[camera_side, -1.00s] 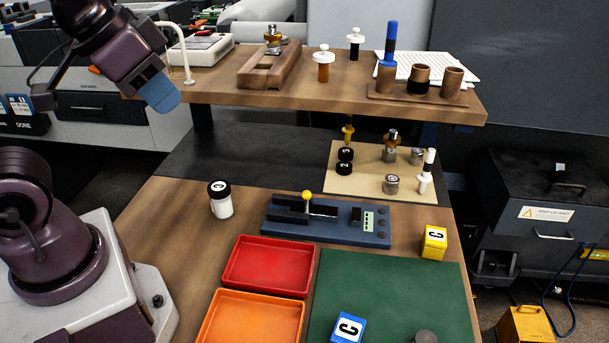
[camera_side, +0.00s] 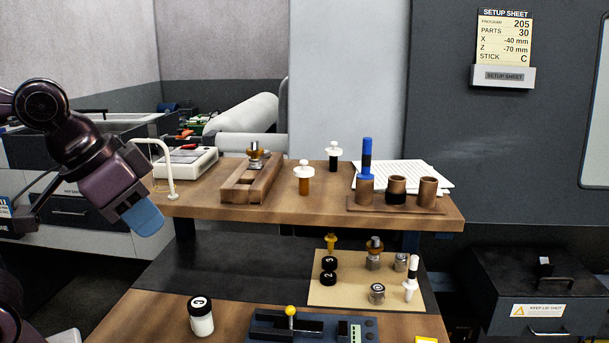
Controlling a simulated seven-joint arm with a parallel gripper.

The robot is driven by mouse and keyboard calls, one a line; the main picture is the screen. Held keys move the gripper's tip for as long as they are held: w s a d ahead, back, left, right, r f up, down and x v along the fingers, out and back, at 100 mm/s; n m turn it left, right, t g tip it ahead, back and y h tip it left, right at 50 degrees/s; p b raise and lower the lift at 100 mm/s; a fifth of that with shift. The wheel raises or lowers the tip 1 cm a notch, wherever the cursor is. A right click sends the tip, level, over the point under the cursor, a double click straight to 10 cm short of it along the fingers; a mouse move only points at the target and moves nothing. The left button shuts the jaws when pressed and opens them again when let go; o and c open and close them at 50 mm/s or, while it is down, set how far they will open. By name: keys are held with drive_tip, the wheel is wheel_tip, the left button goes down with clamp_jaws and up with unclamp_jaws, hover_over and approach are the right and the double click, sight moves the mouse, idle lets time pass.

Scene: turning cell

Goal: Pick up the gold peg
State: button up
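My gripper (camera_side: 146,218), with a blue tip, hangs at the left by the shelf's left end, apart from all these. Whether its fingers are open is not visible.
The wooden shelf (camera_side: 225,210) holds a thin white curved post (camera_side: 168,170), white-topped pegs (camera_side: 303,180) and a rack of brown cups (camera_side: 396,205). A white jar (camera_side: 200,318) stands in front.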

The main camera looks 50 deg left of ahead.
drive_tip(key=o, duration=1.3)
drive_tip(key=w+a+r+m+g+y, duration=0.1)
drive_tip(key=w+a+m+g+y, duration=0.25)
drive_tip(key=w+m, duration=0.4)
drive_tip(key=m+t+y, duration=0.1)
drive_tip(key=m+y, duration=1.2)
drive_tip(key=y, duration=0.1)
approach(309, 173)
drive_tip(key=a, duration=0.6)
drive_tip(key=shift+w+a+f, duration=0.2)
drive_tip(key=shift+w+f, duration=0.15)
drive_tip(key=shift+w, duration=0.05)
drive_tip(key=shift+w+a+r, duration=0.1)
drive_tip(key=shift+w+a, duration=0.1)
drive_tip(key=shift+a, duration=0.75)
drive_tip(key=shift+w+a+r, duration=0.1)
drive_tip(key=shift+w+a, duration=0.15)
drive_tip(key=shift+a, duration=0.7)
drive_tip(key=shift+w+a+r, duration=0.1)
drive_tip(key=shift+w+a, duration=0.1)
drive_tip(key=shift+a, duration=0.75)
